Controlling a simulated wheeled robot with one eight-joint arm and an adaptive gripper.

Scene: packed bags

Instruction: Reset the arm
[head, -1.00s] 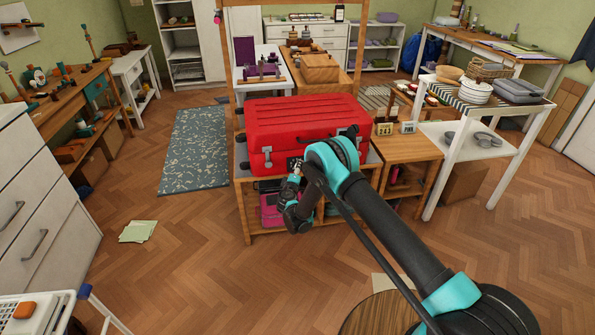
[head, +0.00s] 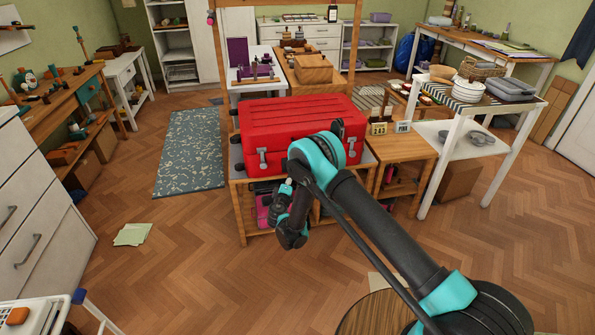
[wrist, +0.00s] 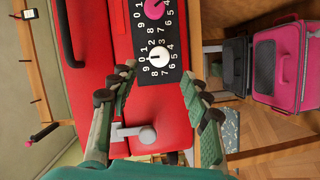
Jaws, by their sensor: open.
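My gripper is open and empty in the wrist view (wrist: 160,95), with its two fingers spread apart. Beyond and between the fingers is the front of a red suitcase (wrist: 100,90), with a black dial panel (wrist: 155,40) carrying a white knob (wrist: 158,56) and a pink knob. A grey latch (wrist: 138,132) shows below the panel in that view. In the head view the red suitcase (head: 295,122) lies closed on a wooden stand, and my arm hides part of its front. My gripper end (head: 285,208) hangs in front of the stand, mostly dark and small.
Pink bags (wrist: 275,65) stand on the shelf under the suitcase. A wooden side table (head: 398,148) and a white table with plates (head: 468,90) are at the right. A patterned rug (head: 190,150) and papers (head: 132,234) lie left on open floor.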

